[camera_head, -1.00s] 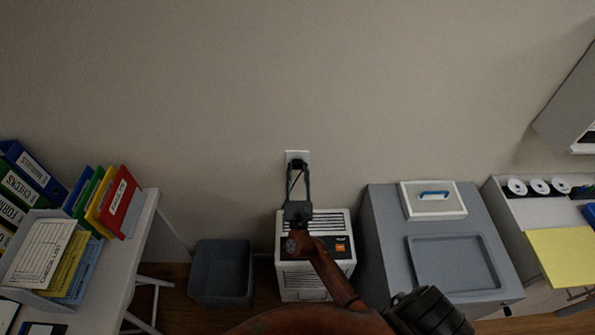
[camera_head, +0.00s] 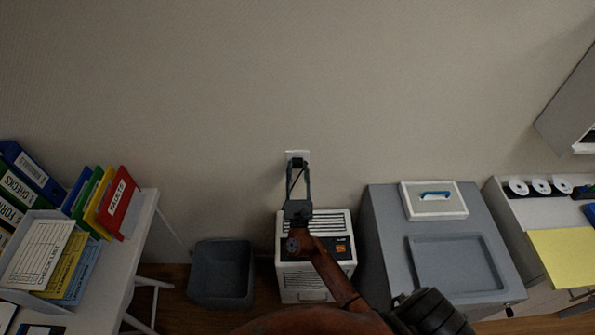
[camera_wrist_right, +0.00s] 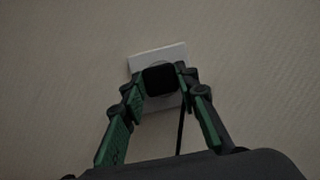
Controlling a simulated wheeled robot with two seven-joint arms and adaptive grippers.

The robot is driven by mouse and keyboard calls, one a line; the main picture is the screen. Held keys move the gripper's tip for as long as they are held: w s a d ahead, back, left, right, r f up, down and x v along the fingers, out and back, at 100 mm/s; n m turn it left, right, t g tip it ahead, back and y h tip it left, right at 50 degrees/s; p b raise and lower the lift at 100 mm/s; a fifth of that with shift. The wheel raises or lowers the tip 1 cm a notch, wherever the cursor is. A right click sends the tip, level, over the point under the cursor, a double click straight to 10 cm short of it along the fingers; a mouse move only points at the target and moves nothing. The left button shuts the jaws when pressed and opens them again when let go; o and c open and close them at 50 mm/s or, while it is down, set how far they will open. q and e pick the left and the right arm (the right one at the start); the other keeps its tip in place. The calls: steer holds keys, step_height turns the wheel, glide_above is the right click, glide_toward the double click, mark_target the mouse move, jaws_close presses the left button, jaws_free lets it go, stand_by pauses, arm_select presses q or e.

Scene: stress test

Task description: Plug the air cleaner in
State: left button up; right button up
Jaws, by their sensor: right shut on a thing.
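The white air cleaner (camera_head: 303,281) stands on the floor against the wall, with a slatted top and a dark panel. A white wall outlet (camera_head: 291,154) is on the wall above it. My right gripper (camera_head: 298,165) is shut on a black plug (camera_wrist_right: 159,80) at the outlet. In the right wrist view the plug is in front of the white outlet plate (camera_wrist_right: 172,53) and covers its middle. A dark cord (camera_wrist_right: 180,130) hangs down from the plug. I cannot tell whether the plug is fully seated. My left gripper is not in view.
A grey bin (camera_head: 222,272) stands left of the air cleaner. A grey cabinet (camera_head: 388,230) with a tray top stands close on its right. A white table (camera_head: 115,262) with binders and folders is at left. The wall around the outlet is clear.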

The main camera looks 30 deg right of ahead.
steer(key=shift+w, duration=0.1)
steer(key=o, duration=1.2)
steer(key=shift+c, duration=0.2)
steer(key=v, duration=1.2)
